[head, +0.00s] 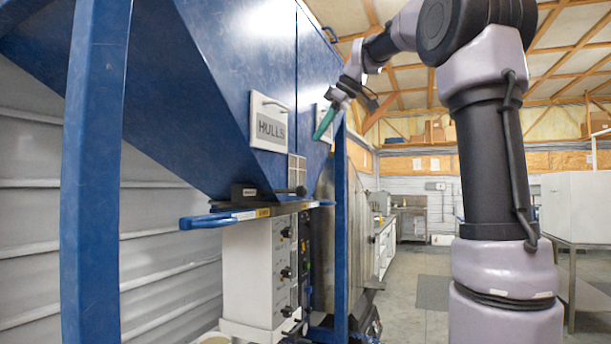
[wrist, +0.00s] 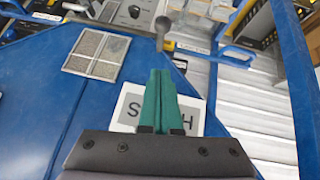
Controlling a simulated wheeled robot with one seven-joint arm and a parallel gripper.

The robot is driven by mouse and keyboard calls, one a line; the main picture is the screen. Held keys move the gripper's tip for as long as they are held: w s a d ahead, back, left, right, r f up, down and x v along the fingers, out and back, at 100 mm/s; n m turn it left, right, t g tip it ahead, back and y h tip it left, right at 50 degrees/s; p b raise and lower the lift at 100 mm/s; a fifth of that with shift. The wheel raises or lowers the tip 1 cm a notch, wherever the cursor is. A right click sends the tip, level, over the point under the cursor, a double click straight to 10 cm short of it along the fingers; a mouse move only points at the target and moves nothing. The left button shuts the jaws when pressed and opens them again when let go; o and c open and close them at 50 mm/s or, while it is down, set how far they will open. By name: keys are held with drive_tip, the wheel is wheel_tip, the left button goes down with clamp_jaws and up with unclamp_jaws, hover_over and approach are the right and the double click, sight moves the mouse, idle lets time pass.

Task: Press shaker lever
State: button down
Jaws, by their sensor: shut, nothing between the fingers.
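A dark rod with a round knob (head: 299,190), apparently the shaker lever, sticks out from a black block under the blue hopper marked HULLS. A ball-ended dark lever (wrist: 163,22) also shows in the wrist view, beyond my fingertips; I cannot tell if it is the same one. My gripper (head: 323,124) has green fingers, shut and empty, up in front of the second hopper's sign, above and to the right of the knob in the head view. In the wrist view the closed fingers (wrist: 159,75) cover the middle of that white sign (wrist: 190,115). They appear apart from the lever.
The HULLS sign (head: 270,124) hangs on the blue hopper. A blue handle bar (head: 207,221) with labels juts out below it, over a white control cabinet (head: 252,268). A blue post (head: 92,170) stands at left. The floor aisle (head: 410,290) between cabinet and my arm is open.

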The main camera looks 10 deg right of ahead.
hover_over(306, 189)
drive_tip(key=a, duration=0.1)
wheel_tip(306, 189, down, 8)
drive_tip(key=shift+s, duration=0.1)
drive_tip(key=shift+d+f, duration=0.2)
drive_tip(key=shift+f, duration=0.35)
drive_tip(key=shift+d+f, duration=0.15)
drive_tip(key=shift+f, duration=0.4)
drive_tip(key=shift+d+f, duration=0.1)
drive_tip(key=shift+f, duration=0.5)
drive_tip(key=f, duration=0.6)
drive_tip(key=shift+s+d, duration=0.2)
drive_tip(key=shift+d, duration=0.05)
